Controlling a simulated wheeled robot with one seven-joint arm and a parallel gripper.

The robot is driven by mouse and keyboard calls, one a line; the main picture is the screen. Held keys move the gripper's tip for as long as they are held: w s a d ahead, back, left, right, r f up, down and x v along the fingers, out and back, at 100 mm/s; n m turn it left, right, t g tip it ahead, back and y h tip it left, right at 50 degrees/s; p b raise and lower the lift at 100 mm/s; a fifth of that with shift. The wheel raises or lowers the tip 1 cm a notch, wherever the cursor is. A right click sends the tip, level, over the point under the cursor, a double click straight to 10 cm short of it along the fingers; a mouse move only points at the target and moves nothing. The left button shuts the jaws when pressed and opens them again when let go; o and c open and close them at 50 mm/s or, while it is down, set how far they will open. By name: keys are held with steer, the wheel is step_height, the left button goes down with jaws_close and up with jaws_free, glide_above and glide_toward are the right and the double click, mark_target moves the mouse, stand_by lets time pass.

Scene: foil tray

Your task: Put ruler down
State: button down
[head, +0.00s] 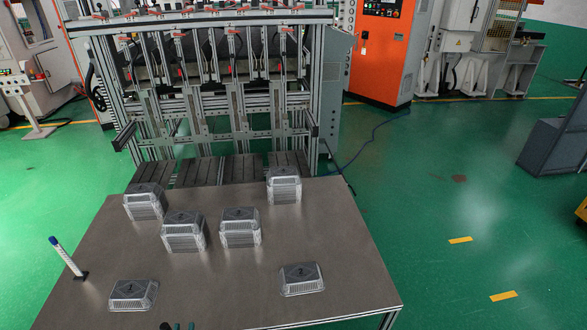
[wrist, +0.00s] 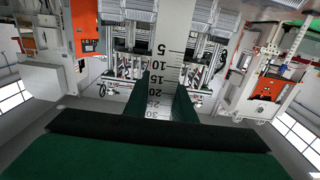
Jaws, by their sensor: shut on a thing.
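The ruler (wrist: 176,22) is a pale strip with black numbers from 5 at the top of the wrist view to 30 close to my fingers. My gripper (wrist: 162,88) shows there as two dark green fingers, shut on the ruler, with its low-number end pointing away from them. The held end is partly hidden between the fingers. In the head view I cannot make out the ruler for certain. Small dark tips at the bottom edge there are too cut off to identify.
The brown table (head: 215,290) holds several upturned clear-sided foil trays, including a front left one (head: 133,294) and a front right one (head: 301,279). A blue-topped white stick (head: 68,258) leans from a black base at left. A metal machine frame (head: 215,110) stands behind. Bare tabletop lies between the front trays.

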steer(key=w+d+f+h, duration=0.1)
steer(key=d+f, duration=0.4)
steer(key=d, duration=0.6)
steer(key=w+d+f+m+h, duration=0.1)
steer(key=w+d+f, duration=0.3)
steer(key=d, duration=0.7)
steer(key=w+d+f+m+h, duration=0.1)
steer(key=w+d+f, duration=0.1)
steer(key=d+f, duration=0.5)
steer(key=d, duration=0.5)
steer(key=shift+w+h, duration=0.25)
steer(key=shift+h, duration=0.15)
steer(key=shift+d+r, duration=0.1)
steer(key=shift+a, duration=0.2)
